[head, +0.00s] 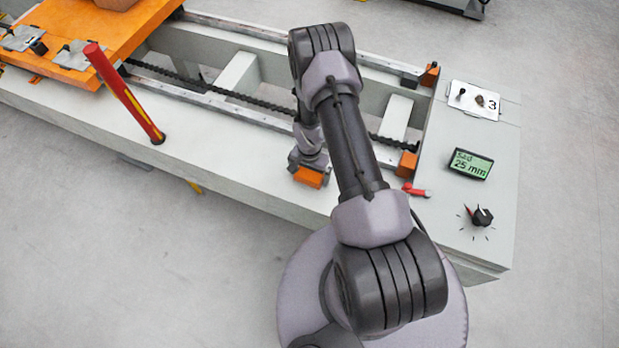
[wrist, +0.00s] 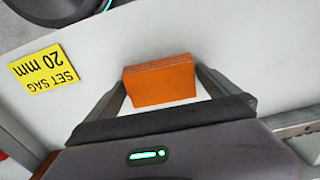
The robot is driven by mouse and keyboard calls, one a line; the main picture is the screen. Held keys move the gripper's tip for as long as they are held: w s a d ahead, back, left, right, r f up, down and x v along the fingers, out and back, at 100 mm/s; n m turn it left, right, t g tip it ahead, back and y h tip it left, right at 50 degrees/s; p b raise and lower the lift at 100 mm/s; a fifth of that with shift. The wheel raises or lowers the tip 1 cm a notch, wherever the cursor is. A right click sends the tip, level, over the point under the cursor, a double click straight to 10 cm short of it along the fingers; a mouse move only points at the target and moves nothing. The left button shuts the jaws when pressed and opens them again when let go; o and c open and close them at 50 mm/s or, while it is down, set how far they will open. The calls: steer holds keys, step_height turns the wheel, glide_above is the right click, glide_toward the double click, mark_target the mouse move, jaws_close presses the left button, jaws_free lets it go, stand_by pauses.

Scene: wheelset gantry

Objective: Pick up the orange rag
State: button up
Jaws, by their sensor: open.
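The orange rag (wrist: 160,84) looks like a folded block with a thin layered upper edge. It lies on the pale bench top in the wrist view, between the two fingers of my gripper (wrist: 163,80). The fingers are apart, one on each side of the rag. I cannot tell whether either finger touches it. In the head view the rag (head: 308,178) shows as a small orange patch just below my gripper (head: 310,168), near the front edge of the bench. My wrist hides part of it there.
A yellow label (wrist: 44,69) reads "SET SAG 20 mm". A red-handled lever (head: 124,92) stands upright to the left. An orange carriage (head: 105,35) sits on the rails. A display (head: 470,164) reading 25 mm, a knob (head: 482,216) and a red handle (head: 417,190) are at right.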

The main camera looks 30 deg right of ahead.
mark_target(310, 173)
steer(key=shift+r, duration=0.15)
steer(key=c, duration=1.1)
steer(key=shift+r, duration=0.25)
step_height(310, 173, up, 4)
steer(key=p, duration=0.2)
steer(key=shift+f+p, duration=0.2)
steer(key=shift+p, duration=0.1)
steer(key=s+d+p, duration=0.1)
steer(key=s+d, duration=0.1)
steer(key=d, duration=0.2)
steer(key=s+d+p, duration=0.1)
steer(key=s+d, duration=0.2)
steer(key=d, duration=0.2)
steer(key=s+d+r+p, duration=0.1)
steer(key=s+d, duration=0.2)
steer(key=d, duration=0.2)
